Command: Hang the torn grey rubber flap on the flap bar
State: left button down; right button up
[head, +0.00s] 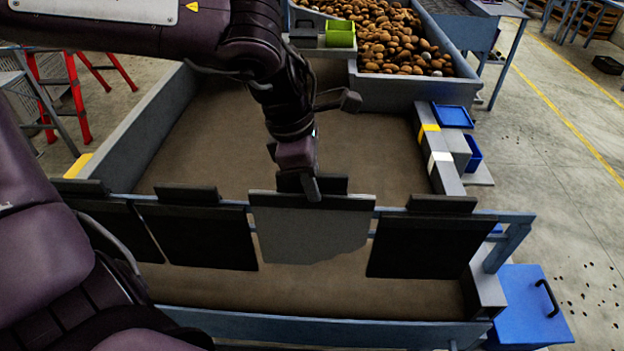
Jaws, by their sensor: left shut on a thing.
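The torn grey rubber flap (310,233) hangs upright in the middle of the head view, with a ragged lower edge at its right. My left gripper (312,188) comes down from above and is shut on the flap's dark top part. The blue flap bar (517,217) runs across the front of the grader. The grey flap's top edge is level with the bar and hides it there; I cannot tell whether it rests on the bar. Black flaps hang on the bar on both sides, one at the left (205,235) and one at the right (423,245). My right gripper is not in view.
The brown grader bed (375,150) lies behind the flaps, with a potato-filled bin (395,35) at the back. A green box (340,35) and blue trays (453,116) sit at the edges. A blue box (530,300) stands at front right. Open floor lies to the right.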

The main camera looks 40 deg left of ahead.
pick_arm(q)
jog(key=s+d+b, duration=0.1)
jog(key=s+d, duration=0.4)
jog(key=s, duration=0.3)
jog(key=shift+s, duration=0.2)
dwell(0.6)
jog(key=w+a, duration=0.1)
jog(key=w, duration=0.1)
jog(key=w+a, duration=0.1)
jog(key=w, duration=0.1)
jog(key=w+a, duration=0.2)
jog(key=w, duration=0.1)
jog(key=shift+w+a+p, duration=0.1)
jog(key=shift+p, duration=0.3)
